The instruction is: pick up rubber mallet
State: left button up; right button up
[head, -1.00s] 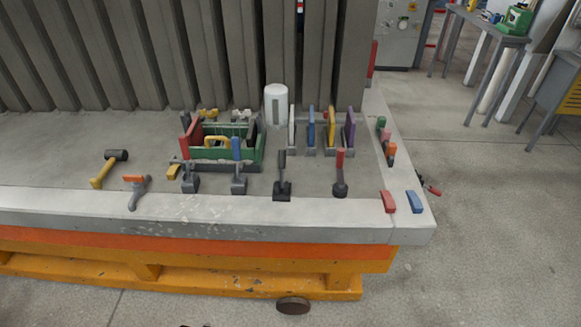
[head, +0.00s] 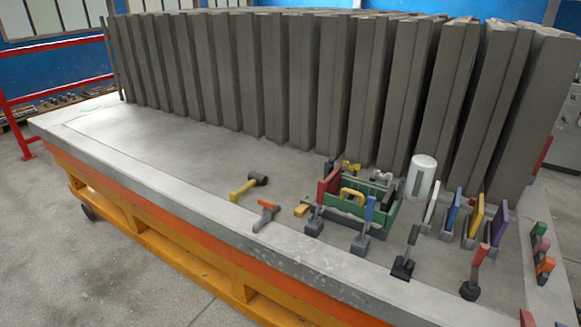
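The rubber mallet (head: 248,186) lies on the grey concrete slab in the head view, left of the other tools. It has a yellow handle pointing toward the lower left and a dark cylindrical head at the upper right. Nothing covers it and nothing holds it. Neither of my grippers shows in the head view.
An orange-handled tool (head: 266,214) lies close to the mallet's right. A green toolbox (head: 378,218), a white cylinder (head: 421,176) and several upright-handled tools stand further right. Tall grey panels (head: 270,80) line the back. The slab (head: 140,150) is bare left of the mallet.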

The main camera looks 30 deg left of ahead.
aim_at(253, 177)
jog(key=u, duration=1.15)
